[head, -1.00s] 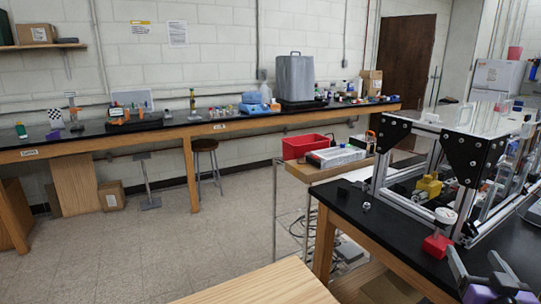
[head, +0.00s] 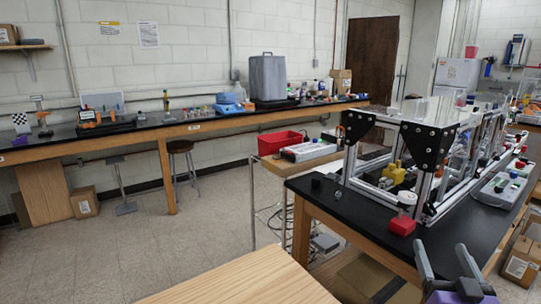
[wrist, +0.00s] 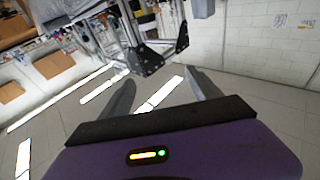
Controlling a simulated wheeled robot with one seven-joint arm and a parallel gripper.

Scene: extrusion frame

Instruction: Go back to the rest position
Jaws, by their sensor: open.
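My gripper (head: 447,262) is at the bottom right of the head view, in front of the black-topped table. Its two grey fingers are spread apart with nothing between them. In the wrist view my gripper (wrist: 165,88) is also open and empty, with the floor and the frame's corner beyond the fingers. The aluminium extrusion frame (head: 424,190) with black corner plates stands on the black table (head: 330,205), behind and above my gripper in the picture. My gripper appears clear of the frame.
A red block with a white knob (head: 403,222) stands at the frame's near corner. A cart with a red bin (head: 280,143) is behind. A wooden surface (head: 240,280) is at the bottom. Floor (head: 130,245) at left is open.

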